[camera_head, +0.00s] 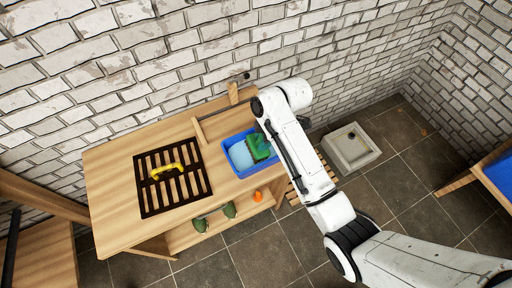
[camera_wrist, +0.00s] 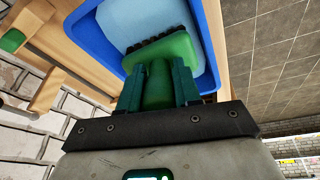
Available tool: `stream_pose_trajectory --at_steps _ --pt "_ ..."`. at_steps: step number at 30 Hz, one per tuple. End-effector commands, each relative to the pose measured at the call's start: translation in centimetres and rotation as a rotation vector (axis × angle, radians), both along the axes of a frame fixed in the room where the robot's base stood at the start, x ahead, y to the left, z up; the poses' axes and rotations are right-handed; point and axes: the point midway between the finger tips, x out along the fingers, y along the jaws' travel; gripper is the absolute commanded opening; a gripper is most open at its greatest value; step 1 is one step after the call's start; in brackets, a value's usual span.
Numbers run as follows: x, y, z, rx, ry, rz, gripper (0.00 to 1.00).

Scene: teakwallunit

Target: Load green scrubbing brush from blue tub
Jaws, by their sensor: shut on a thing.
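The green scrubbing brush (camera_head: 258,147) is at the right part of the blue tub (camera_head: 235,170), on the right end of the wooden bench. In the wrist view the brush (camera_wrist: 180,47) lies between the two teal fingers of my gripper (camera_wrist: 158,85), which is shut on its handle. The blue tub (camera_wrist: 210,30) surrounds the brush there, with a light blue surface inside it. In the head view my arm hides most of my gripper. I cannot tell whether the brush touches the tub's bottom.
A dark slatted rack (camera_head: 150,205) with a yellow-handled brush (camera_head: 167,171) on it lies on the bench (camera_head: 108,220) left of the tub. Several green and orange things are on the lower shelf. A grey basin (camera_head: 351,147) stands on the floor to the right. A brick wall runs behind.

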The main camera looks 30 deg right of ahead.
Motion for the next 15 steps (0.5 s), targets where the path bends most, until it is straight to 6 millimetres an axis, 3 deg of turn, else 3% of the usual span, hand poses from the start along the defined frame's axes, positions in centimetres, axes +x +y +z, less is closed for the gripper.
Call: stream_pose_trajectory --at_steps 15 --pt "0.0 0.0 3.8 0.000 -0.001 0.000 0.08"
